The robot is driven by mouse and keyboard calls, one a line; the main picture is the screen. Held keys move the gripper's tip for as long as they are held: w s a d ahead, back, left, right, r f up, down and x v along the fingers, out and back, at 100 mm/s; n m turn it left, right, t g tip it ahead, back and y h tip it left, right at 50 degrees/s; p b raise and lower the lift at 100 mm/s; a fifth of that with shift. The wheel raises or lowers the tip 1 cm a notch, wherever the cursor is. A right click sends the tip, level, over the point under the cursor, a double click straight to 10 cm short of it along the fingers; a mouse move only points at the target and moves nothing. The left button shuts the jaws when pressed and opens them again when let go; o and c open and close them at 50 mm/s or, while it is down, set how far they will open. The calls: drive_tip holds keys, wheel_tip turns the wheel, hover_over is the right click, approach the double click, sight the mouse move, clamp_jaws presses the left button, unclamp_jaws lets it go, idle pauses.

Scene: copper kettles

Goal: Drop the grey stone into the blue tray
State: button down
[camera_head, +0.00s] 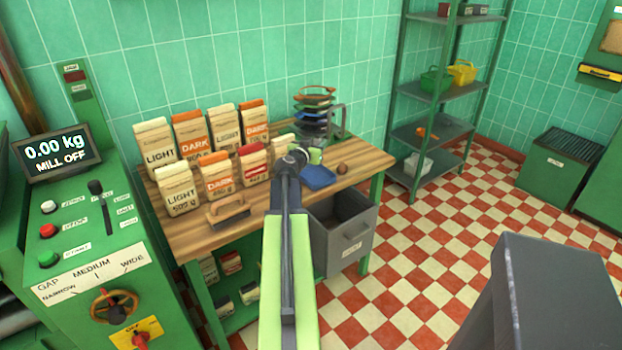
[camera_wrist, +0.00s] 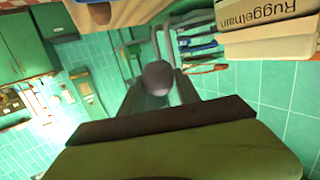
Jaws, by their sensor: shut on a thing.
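The grey stone (camera_wrist: 158,77) is a rounded lump held between the two fingers of my gripper (camera_wrist: 160,88) in the wrist view. In the head view my gripper (camera_head: 296,158) is small and mostly end-on above the back right part of the wooden bench, and the stone is hard to make out there. The blue tray (camera_head: 320,178) is a small shallow square on the bench, just right of and below my gripper in the picture. My arm hides part of the bench to its left.
Several LIGHT and DARK coffee bags (camera_head: 215,173) stand left of my arm on the bench (camera_head: 245,225).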

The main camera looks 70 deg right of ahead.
drive_tip(key=f+b, duration=0.4)
drive_tip(key=f, duration=0.1)
drive_tip(key=shift+s+d+f+b, duration=0.1)
drive_tip(key=shift+s+f+b, duration=0.1)
drive_tip(key=shift+b, duration=0.1)
drive_tip(key=shift+r, duration=0.1)
drive_tip(key=c, duration=0.8)
unclamp_jaws()
drive_tip(key=a+r+p, duration=0.1)
drive_tip(key=a+p, duration=0.1)
drive_tip(key=a, duration=1)
drive_tip(key=shift+w+r, duration=0.15)
drive_tip(key=shift+r, duration=0.25)
drive_tip(key=shift+d, duration=0.1)
